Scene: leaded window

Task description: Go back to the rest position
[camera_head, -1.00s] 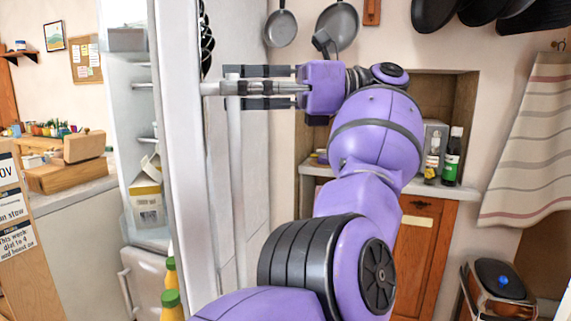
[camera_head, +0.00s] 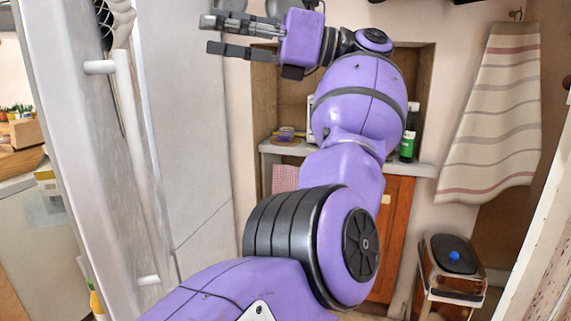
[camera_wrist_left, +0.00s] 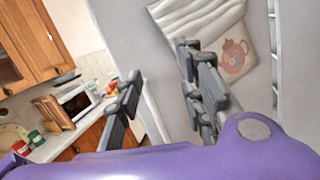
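My left gripper (camera_head: 238,38) is open and empty, in the upper middle of the head view. It is apart from the white fridge door handle (camera_head: 130,130), which is to its left. In the left wrist view, its two fingers (camera_wrist_left: 160,95) are spread with nothing between them. The white fridge door (camera_head: 70,130) stands open at the left of the head view. My purple left arm is stretched out in front of me and hides part of the counter. My right gripper is not in view.
A wooden cabinet (camera_head: 392,240) and niche stand behind my arm. A striped towel (camera_head: 495,110) hangs on the right wall, above a bin (camera_head: 452,258). The left wrist view shows a microwave (camera_wrist_left: 76,100) and a cloth with a teapot picture (camera_wrist_left: 235,55).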

